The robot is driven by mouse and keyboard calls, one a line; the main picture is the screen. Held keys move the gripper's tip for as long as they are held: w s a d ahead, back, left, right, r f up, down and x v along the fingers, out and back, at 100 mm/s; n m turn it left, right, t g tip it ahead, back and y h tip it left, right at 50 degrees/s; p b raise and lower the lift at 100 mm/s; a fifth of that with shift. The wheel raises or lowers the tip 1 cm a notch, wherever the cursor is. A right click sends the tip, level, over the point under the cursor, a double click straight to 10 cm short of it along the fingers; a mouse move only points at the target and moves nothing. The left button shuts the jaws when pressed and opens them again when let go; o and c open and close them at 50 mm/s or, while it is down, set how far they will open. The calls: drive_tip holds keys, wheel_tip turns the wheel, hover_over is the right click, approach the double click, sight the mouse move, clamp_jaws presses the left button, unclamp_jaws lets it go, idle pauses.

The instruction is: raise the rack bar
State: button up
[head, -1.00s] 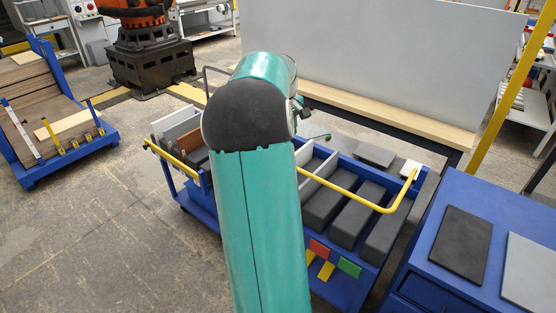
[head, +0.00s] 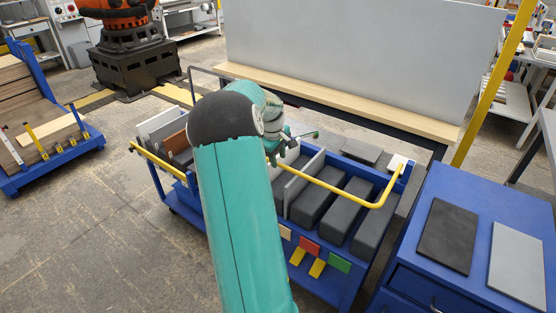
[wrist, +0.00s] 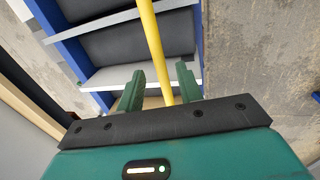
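The rack bar (head: 335,191) is a yellow bent tube across the blue cart (head: 330,284), above dark grey blocks. Its right end bends back to a white block (head: 398,162) at the cart's right corner; part of its left side is hidden by my arm. My gripper (head: 273,158) is at the bar's far left visible stretch, partly hidden by my arm. In the wrist view, my gripper (wrist: 160,80) has its two green fingers apart, with the yellow bar (wrist: 152,38) running between them. A gap shows on both sides of the bar.
A blue cabinet (head: 466,184) with dark and grey plates stands close at the right. A long bench with a pale panel (head: 360,60) stands behind the cart. A blue trolley (head: 75,157) is at the left. Floor is clear left of the cart.

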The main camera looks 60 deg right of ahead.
drive_tip(key=shift+d+f, duration=0.15)
drive_tip(key=shift+f, duration=0.65)
clamp_jaws()
drive_tip(key=shift+r, duration=0.25)
